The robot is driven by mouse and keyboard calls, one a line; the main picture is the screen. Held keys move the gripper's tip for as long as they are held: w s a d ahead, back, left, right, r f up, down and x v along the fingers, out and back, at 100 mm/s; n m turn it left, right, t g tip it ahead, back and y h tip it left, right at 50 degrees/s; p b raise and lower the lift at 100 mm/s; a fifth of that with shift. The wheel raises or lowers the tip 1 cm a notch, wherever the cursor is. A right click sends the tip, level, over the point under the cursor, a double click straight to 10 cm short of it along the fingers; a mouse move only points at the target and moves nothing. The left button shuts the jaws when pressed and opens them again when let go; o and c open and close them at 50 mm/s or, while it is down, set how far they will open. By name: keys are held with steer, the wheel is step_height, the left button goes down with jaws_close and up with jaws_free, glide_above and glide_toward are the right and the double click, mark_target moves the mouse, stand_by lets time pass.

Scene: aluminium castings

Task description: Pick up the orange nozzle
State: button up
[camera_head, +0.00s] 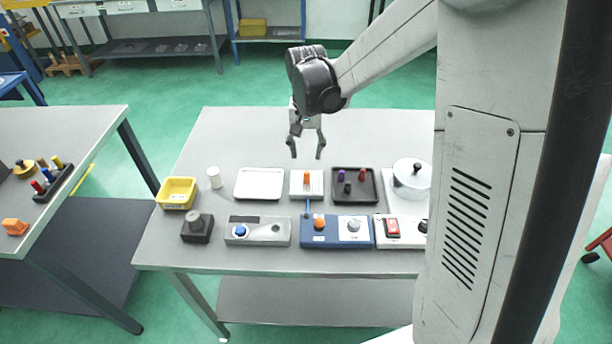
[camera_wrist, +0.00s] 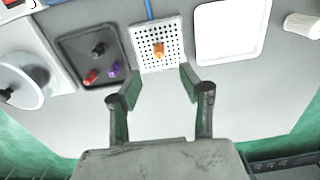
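The orange nozzle (camera_head: 307,178) stands on a white perforated plate (camera_head: 298,194) near the middle of the grey table. In the wrist view the nozzle (camera_wrist: 158,50) shows on the plate (camera_wrist: 147,63), beyond my fingertips and roughly between them. My gripper (camera_head: 306,154) points down above the table, behind the plate in the head view. In the wrist view my gripper (camera_wrist: 159,80) has its two fingers spread apart with nothing between them. It does not touch the nozzle.
A dark tray (camera_head: 372,198) with several small parts lies right of the plate, a white tray (camera_head: 259,184) left. A blue control box (camera_head: 340,240) with an orange knob (camera_head: 319,222) stands in front. A yellow bin (camera_head: 176,193) is at left. The table's far strip is clear.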

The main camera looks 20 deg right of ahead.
mark_target(307, 173)
steer(key=shift+f, duration=4.8)
steer(key=shift+c, duration=0.2)
steer(key=c, duration=0.9)
